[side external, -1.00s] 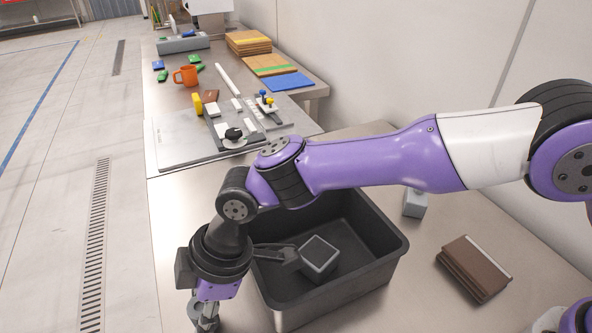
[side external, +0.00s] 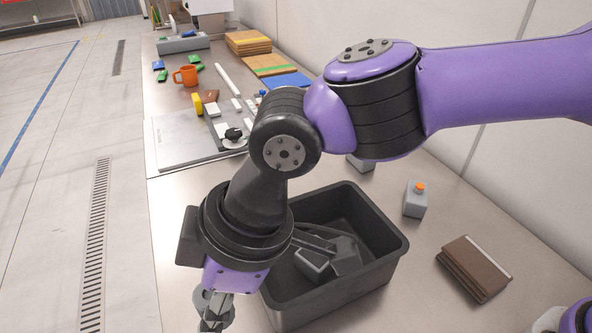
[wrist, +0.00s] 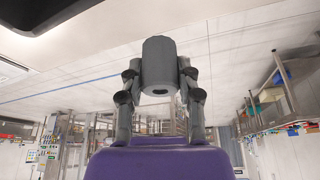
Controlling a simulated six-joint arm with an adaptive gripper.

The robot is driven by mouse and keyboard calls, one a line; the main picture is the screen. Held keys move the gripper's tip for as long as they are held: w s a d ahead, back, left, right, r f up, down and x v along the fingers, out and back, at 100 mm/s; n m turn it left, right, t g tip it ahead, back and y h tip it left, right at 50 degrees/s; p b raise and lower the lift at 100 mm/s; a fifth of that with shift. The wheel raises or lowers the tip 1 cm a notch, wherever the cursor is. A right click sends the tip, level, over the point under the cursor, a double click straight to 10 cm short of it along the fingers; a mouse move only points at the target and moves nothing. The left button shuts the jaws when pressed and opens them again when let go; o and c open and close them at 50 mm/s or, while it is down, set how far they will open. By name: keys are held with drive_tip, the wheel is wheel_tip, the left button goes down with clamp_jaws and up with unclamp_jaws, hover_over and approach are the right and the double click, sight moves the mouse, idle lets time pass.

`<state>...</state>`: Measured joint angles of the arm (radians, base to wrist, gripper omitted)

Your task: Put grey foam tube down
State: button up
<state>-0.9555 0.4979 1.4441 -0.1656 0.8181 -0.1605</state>
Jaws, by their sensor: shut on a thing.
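In the wrist view my gripper (wrist: 159,84) is shut on the grey foam tube (wrist: 158,62), a plain grey cylinder held between its two fingers. A dark opening shows in the tube's near end. In the side external view my gripper (side external: 214,312) is at the lower left, in front of and left of the dark bin. Its tips run close to the bottom edge of that view, and I cannot make out the tube clearly there.
The dark open bin (side external: 392,234) holds a grey block (side external: 312,264) and dark flat pieces. An orange mug (side external: 187,75) is farther back.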

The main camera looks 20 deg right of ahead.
drive_tip(key=w+d+m+t+h, duration=0.25)
drive_tip(key=w+d+m, duration=0.55)
drive_tip(key=w+d, duration=0.75)
drive_tip(key=shift+y, duration=0.25)
drive_tip(key=w+d+f, duration=0.2)
drive_tip(key=w, duration=0.1)
drive_tip(key=w+d+f, duration=0.2)
drive_tip(key=d, duration=0.1)
drive_tip(key=w+d+f, duration=0.2)
drive_tip(key=w, duration=0.1)
drive_tip(key=shift+w+d+f, duration=0.2)
drive_tip(key=shift+w+d, duration=0.15)
drive_tip(key=shift+w+d+f, duration=0.15)
drive_tip(key=shift+w+d, duration=0.05)
drive_tip(key=shift+f, duration=2.05)
drive_tip(key=shift+f, duration=0.1)
drive_tip(key=o, duration=0.9)
drive_tip(key=shift+o, duration=0.2)
